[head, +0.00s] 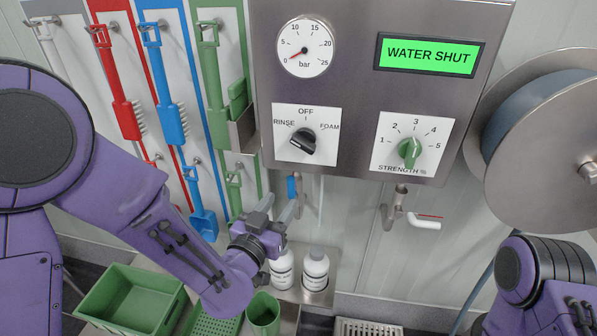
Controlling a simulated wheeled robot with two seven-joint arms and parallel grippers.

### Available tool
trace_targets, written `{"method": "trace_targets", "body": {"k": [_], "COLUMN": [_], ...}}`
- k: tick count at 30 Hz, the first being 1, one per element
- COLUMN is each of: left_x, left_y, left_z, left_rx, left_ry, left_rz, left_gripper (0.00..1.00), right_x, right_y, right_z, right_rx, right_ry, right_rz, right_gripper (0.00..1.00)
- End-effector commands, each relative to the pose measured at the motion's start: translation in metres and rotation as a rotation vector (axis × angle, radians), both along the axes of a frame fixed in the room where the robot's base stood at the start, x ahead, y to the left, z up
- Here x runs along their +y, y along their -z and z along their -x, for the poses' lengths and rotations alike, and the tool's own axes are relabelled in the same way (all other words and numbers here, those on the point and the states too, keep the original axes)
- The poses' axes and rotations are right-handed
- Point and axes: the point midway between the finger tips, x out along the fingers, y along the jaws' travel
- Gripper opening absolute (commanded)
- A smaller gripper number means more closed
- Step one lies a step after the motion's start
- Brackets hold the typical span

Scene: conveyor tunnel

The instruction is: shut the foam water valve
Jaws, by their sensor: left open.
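The steel control panel (355,100) has a green display (430,55) reading "WATER SHUT". A valve with a blue handle (292,187) hangs on a pipe under the panel's left part. I see no label naming it. My left gripper (282,206) is open just below and beside this handle, with its fingers pointing up. I cannot tell whether a finger touches it. The gauge (305,48) needle sits near 0 bar. The black selector knob (303,142) and the green strength knob (409,151) are on the panel. My right gripper is out of view.
A second pipe with a white lever (425,220) is under the panel's right part. Two white bottles (316,268) stand below my left gripper, near a green cup (263,313) and a green crate (130,298). A hose reel (540,130) is at right; brushes hang at left.

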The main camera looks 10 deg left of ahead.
Motion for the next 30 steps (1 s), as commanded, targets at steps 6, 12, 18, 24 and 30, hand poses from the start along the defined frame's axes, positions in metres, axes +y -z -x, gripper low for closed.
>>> {"method": "trace_targets", "body": {"k": [6, 12, 18, 24, 30], "left_x": [0.000, -0.010, -0.016, -0.017, -0.018], "left_y": [-0.003, -0.002, -0.001, 0.001, 0.001], "left_z": [-0.028, -0.073, -0.099, -0.103, -0.103], "left_rx": [-0.002, -0.001, -0.001, 0.000, -0.001], "left_ry": [-0.012, -0.010, -0.007, -0.006, -0.006], "left_rz": [-0.011, -0.009, -0.009, -0.010, -0.010], "left_gripper": [0.45, 0.45, 0.45, 0.45, 0.13], "right_x": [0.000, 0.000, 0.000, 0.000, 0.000], "right_y": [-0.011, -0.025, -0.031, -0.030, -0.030], "right_z": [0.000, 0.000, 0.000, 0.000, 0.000], "right_rx": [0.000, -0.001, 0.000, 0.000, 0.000], "right_ry": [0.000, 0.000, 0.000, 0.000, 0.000], "right_rz": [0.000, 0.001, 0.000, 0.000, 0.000], "right_gripper": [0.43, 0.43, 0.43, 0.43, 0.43]}}
